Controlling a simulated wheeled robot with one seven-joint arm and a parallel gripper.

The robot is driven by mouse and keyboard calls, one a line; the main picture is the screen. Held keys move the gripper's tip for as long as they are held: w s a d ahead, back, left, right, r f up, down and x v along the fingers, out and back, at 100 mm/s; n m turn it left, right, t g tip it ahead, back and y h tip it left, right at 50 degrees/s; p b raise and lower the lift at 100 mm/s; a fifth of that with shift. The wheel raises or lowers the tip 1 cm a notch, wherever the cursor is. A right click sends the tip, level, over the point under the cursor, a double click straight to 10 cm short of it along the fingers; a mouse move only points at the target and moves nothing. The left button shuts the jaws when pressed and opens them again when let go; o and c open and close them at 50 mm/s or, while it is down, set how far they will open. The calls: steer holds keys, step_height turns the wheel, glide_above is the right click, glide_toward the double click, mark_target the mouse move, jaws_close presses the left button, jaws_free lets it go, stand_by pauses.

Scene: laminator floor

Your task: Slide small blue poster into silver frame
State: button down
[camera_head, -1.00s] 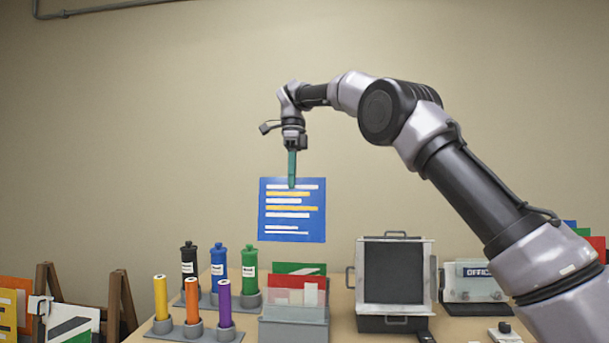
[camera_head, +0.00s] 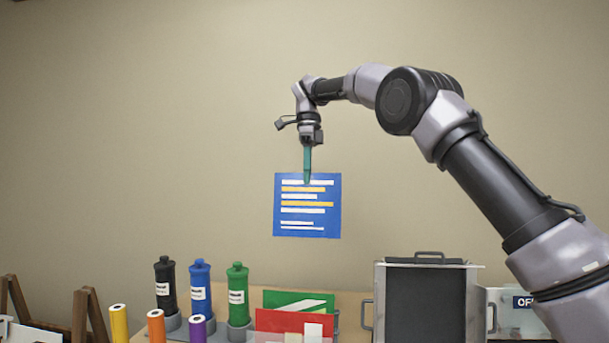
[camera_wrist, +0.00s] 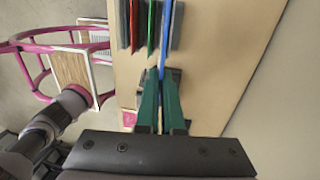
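The small blue poster (camera_head: 307,218) with white and yellow lines hangs upright in the air, well above the table. My gripper (camera_head: 307,178) is shut on its top edge. In the wrist view my gripper's green fingers (camera_wrist: 162,100) close on the poster (camera_wrist: 166,45), seen edge-on as a thin blue strip. A silver-edged frame (camera_head: 470,305) with a dark panel stands upright on the table at the lower right, apart from the poster. I cannot tell whether it is the silver frame of the task.
Black, blue and green bottles (camera_head: 237,295) stand at the left, with yellow, orange and purple tubes (camera_head: 156,325) in front. Red and green sheets (camera_head: 290,322) stand below the poster.

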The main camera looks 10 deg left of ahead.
steer(key=s+d+f, duration=0.1)
steer(key=d+f, duration=0.1)
steer(key=d, duration=2.8)
steer(key=shift+s+f, duration=0.15)
steer(key=shift+s, duration=0.05)
steer(key=shift+s+a+f, duration=0.1)
steer(key=shift+f, duration=0.45)
stand_by(0.7)
steer(key=shift+s+f, duration=0.2)
steer(key=shift+f, duration=1.1)
steer(key=shift+s+f, duration=0.3)
steer(key=shift+f, duration=1.45)
steer(key=shift+s+f, duration=0.35)
steer(key=shift+f, duration=1.45)
steer(key=shift+s+f, duration=0.3)
steer(key=shift+f, duration=1.45)
